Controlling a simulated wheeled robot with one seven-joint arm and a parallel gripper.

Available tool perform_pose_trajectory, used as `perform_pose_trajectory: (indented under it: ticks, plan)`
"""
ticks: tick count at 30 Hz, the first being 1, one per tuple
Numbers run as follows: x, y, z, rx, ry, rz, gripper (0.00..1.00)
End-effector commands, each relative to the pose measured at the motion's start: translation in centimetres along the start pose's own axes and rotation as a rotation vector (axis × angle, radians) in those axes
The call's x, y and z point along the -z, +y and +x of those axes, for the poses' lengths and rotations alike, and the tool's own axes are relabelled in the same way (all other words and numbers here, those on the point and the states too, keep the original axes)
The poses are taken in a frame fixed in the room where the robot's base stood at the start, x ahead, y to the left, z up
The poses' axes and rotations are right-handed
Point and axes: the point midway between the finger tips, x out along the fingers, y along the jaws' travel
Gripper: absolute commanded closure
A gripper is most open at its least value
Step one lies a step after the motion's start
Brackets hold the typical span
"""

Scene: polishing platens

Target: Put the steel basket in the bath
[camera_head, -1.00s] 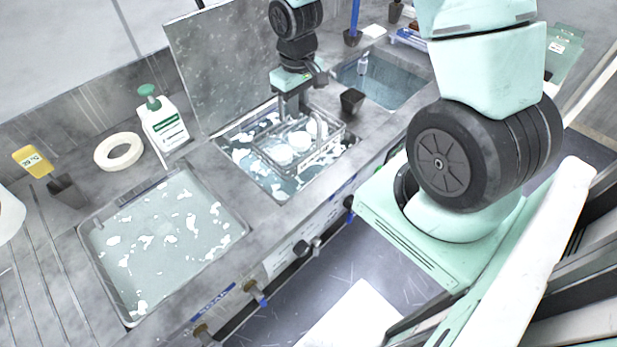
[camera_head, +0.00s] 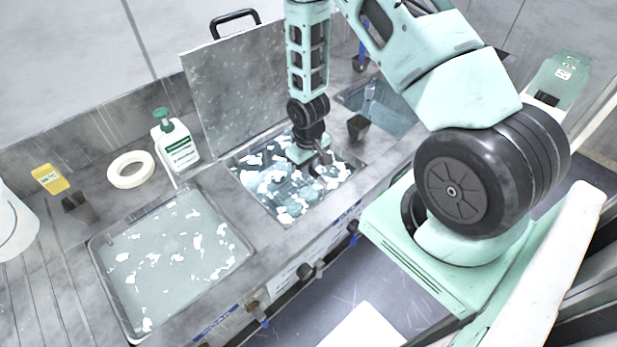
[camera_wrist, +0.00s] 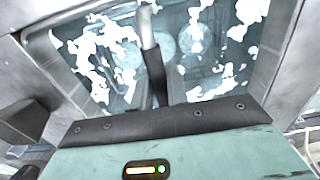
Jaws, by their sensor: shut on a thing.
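The middle bath (camera_head: 345,187) is an open steel basin of bluish water with white foam patches. My gripper (camera_head: 322,163) points down into it, shut on the steel basket. The basket (camera_wrist: 205,72) shows faintly under the water in the wrist view, with pale round discs (camera_wrist: 190,40) in it. In the wrist view my gripper (camera_wrist: 150,50) reaches down to the water over the basket. The basket's outline is mostly hidden by foam and water in the head view. I cannot tell whether it touches the bath floor.
A raised grey lid (camera_head: 228,85) stands behind the middle bath. A second foamy bath (camera_head: 170,270) is at left and a smaller basin (camera_head: 385,108) at right. A dark cup (camera_head: 357,127), a pump bottle (camera_head: 176,148) and a white ring (camera_head: 130,169) stand on the counter.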

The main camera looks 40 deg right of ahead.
Motion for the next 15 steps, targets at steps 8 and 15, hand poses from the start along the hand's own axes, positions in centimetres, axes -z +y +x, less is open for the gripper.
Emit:
perform_pose_trajectory:
  ticks: [8,15]
  plan:
    - [-0.1,0.0,2.5,0.0,-0.004,0.0,1.0]
    - [0.0,0.0,4.3,-0.001,0.0,0.0,1.0]
